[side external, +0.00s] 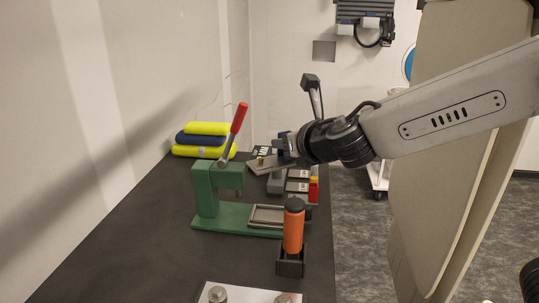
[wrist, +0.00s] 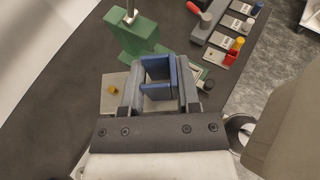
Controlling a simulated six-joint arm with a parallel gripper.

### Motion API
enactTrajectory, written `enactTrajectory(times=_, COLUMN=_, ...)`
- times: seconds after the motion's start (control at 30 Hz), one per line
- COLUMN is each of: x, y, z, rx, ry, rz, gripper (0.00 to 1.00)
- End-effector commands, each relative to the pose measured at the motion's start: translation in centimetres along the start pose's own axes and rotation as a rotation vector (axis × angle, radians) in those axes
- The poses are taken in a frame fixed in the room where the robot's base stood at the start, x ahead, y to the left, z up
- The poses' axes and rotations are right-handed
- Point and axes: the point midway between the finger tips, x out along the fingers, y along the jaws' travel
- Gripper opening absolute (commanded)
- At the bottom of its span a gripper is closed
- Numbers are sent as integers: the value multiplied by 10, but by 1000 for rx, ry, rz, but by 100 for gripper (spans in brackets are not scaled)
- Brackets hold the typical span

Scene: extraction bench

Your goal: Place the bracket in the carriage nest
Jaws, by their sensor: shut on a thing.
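My gripper (side external: 287,150) is shut on the bracket (side external: 266,164), a flat grey plate with a small brass-coloured pin. It holds the bracket in the air, slightly tilted in the side view. In the wrist view the bracket (wrist: 112,99) sticks out left of my gripper (wrist: 160,80), with blue parts between the fingers; their grip contact is partly hidden. The carriage nest appears to be the grey rimmed tray (side external: 268,214) on the green press (side external: 207,190) base. The bracket is above and behind it in the side view, apart from it.
The press has a raised red lever (side external: 239,117). An orange bottle (side external: 293,231) stands in a black holder in front of the tray. Yellow and navy rolls (side external: 205,140) lie at the back left. Labelled stations (wrist: 242,25) line the bench's right edge. The bench's left front is clear.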

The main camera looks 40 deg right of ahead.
Motion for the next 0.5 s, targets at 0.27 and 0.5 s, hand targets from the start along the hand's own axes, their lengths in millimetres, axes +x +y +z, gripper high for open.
enactTrajectory(times=0.27, x=-26, y=64, z=-11, rx=-38, ry=2, rz=89, gripper=0)
enactTrajectory(times=0.5, x=-46, y=99, z=-20, rx=-61, ry=6, rz=137, gripper=0)
